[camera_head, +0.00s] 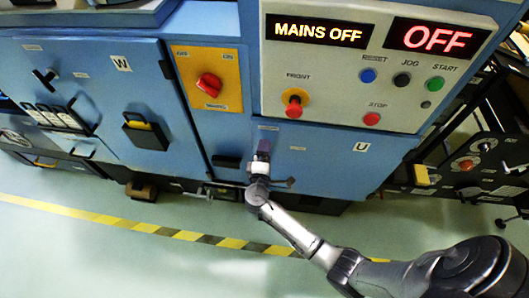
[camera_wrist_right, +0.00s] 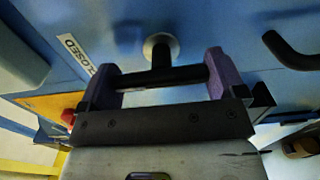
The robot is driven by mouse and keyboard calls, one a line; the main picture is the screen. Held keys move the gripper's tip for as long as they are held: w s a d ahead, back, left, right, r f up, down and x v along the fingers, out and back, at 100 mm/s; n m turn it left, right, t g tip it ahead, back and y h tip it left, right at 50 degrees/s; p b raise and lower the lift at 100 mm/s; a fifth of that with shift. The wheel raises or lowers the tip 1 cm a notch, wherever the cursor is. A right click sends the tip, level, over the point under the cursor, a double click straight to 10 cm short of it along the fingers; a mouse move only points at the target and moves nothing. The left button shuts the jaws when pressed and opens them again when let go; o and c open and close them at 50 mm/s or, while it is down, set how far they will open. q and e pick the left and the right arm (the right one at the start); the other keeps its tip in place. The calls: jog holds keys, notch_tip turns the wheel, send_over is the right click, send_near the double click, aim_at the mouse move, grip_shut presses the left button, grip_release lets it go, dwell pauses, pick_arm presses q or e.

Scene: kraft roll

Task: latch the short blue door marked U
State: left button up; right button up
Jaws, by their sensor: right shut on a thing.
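The short blue door marked U (camera_head: 325,165) is below the grey control panel and looks flush with the cabinet front. My right gripper (camera_head: 262,150) is at the door's left part. In the right wrist view, the purple fingers of my right gripper (camera_wrist_right: 165,78) are on either side of a black latch handle (camera_wrist_right: 163,76), shut on it. A round metal hub (camera_wrist_right: 160,43) joins the handle to the blue face. In the head view the gripper hides most of the handle. My left gripper is not in view.
A black pull handle (camera_wrist_right: 291,52) is near the gripper on the right of the wrist view. The control panel (camera_head: 340,85) above reads MAINS OFF and OFF. A yellow switch plate (camera_head: 208,78) is up left. Door W (camera_head: 120,95) is further left.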

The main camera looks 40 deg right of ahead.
dwell(0.3)
jog(key=o, duration=0.6)
jog(key=shift+o, duration=0.2)
jog(key=shift+a, duration=0.1)
jog(key=p+v, duration=0.1)
jog(key=v, duration=1.2)
jog(key=shift+s+a, duration=0.2)
jog(key=shift+a, duration=0.05)
